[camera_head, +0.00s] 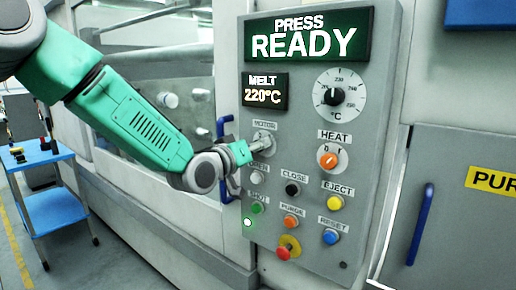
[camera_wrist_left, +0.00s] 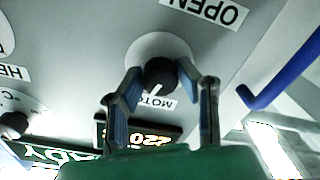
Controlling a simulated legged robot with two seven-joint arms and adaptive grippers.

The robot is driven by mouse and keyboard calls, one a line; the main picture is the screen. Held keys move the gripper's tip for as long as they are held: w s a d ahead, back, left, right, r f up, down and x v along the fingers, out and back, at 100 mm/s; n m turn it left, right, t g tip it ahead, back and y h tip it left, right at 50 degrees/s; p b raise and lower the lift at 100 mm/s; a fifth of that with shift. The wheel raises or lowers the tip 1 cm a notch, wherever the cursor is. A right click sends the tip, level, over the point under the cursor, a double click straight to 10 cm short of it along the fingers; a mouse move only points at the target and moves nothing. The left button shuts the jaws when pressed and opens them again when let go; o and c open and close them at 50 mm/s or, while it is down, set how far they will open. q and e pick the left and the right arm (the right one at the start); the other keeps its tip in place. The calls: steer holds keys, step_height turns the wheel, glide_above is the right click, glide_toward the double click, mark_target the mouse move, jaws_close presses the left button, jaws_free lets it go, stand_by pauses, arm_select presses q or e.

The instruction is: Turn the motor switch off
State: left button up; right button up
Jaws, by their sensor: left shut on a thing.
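The motor switch is a dark knob (camera_wrist_left: 160,74) on a pale round plate, with the MOTOR label beside it in the left wrist view. In the head view its plate (camera_head: 268,136) sits on the grey panel under the MELT display, and the knob is mostly hidden by my gripper. My left gripper (camera_head: 258,146) reaches the panel from the left. In the left wrist view its two fingers (camera_wrist_left: 160,84) stand on either side of the knob, shut on it. A white pointer line on the knob points toward the MOTOR label. My right gripper is not in view.
The panel (camera_head: 380,130) also carries the orange HEAT knob (camera_head: 328,158), a temperature dial (camera_head: 338,95) and several coloured buttons close below. The display (camera_head: 308,38) reads PRESS READY. A blue handle (camera_wrist_left: 285,75) stands beside the panel. A blue cart (camera_head: 50,212) is at far left.

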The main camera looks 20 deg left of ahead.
arm_select(q)
steer(key=n+b, duration=0.1)
steer(key=n, duration=0.3)
steer(key=shift+a+f+n, duration=0.1)
steer(key=shift+a+n, duration=0.05)
steer(key=shift+n, duration=0.15)
jaws_close()
steer(key=n+b, duration=0.2)
steer(key=n, duration=0.3)
steer(key=shift+b, duration=0.4)
steer(key=shift+n, duration=0.4)
steer(key=o, duration=1.1)
jaws_free()
steer(key=shift+w, duration=0.1)
steer(key=shift+o, duration=0.2)
steer(key=shift+f, duration=0.1)
steer(key=shift+a, duration=0.1)
